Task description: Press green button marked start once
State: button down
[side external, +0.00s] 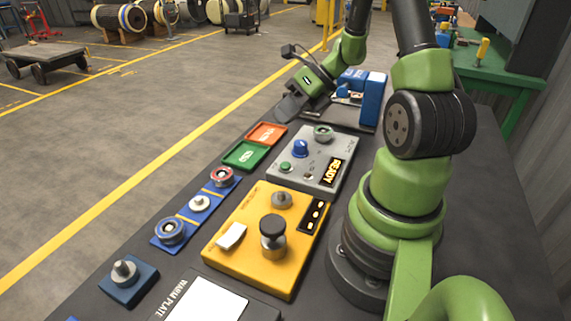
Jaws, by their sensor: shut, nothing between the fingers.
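A grey control box (342,148) lies on the dark bench beside my arm's base. A small green button (285,167) sits near its left front corner; any marking on it is too small to read. The box also has a blue knob (300,148), a round metal-rimmed part (323,133) and a lit display reading READY (335,172). My gripper (285,110) is beyond the box, near the bench's far left edge, apart from the button. Its dark fingers look shut and empty, though they are small in view.
A yellow unit (252,270) with a black-topped knob stands nearer the camera. A blue strip (165,244) holds round parts. A blue device (371,100) stands behind the box.

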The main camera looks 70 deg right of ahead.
aim_at(286, 163)
jog(key=shift+f, duration=4.25)
jog(key=shift+f, duration=0.15)
jog(key=shift+f, duration=0.25)
